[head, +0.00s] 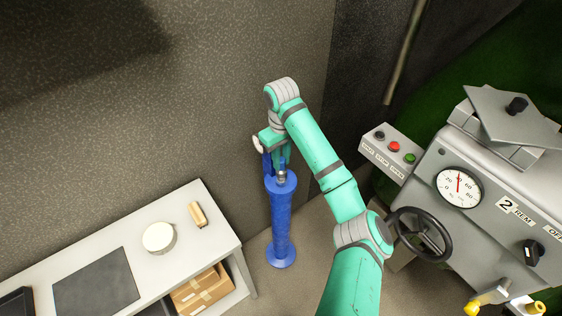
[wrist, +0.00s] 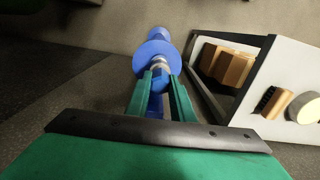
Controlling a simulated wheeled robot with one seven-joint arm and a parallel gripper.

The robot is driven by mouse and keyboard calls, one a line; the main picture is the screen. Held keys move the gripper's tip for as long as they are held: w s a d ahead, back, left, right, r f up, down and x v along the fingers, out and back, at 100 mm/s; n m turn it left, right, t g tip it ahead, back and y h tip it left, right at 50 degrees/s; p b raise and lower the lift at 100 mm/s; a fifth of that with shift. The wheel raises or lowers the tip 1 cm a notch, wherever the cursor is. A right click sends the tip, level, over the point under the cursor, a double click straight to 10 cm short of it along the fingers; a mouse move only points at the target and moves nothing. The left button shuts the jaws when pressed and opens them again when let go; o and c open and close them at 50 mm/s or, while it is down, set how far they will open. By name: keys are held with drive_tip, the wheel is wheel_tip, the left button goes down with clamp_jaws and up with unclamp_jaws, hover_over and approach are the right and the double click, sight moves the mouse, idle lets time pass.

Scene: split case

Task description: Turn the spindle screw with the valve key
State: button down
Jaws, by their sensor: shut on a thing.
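A blue pillar (head: 281,222) stands upright on the floor between the wall and the low table. A small grey metal spindle screw (head: 282,177) shows on its top; in the wrist view its grey end (wrist: 158,63) is just beyond my fingertips. My gripper (wrist: 160,80) is over the pillar top, its green fingers shut on a blue piece, which looks like the valve key (wrist: 155,102). In the head view my gripper (head: 275,153) partly hides this key. I cannot tell whether the key sits on the spindle or only close to it.
A low table (head: 205,240) at the left holds a round white-topped thing (head: 158,237), a wooden-backed brush (head: 198,214) and a dark mat (head: 97,281). Cardboard boxes (head: 203,289) sit under it. A grey machine (head: 480,190) with a handwheel (head: 422,234) stands at right, near my arm.

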drive_tip(key=shift+r, duration=0.95)
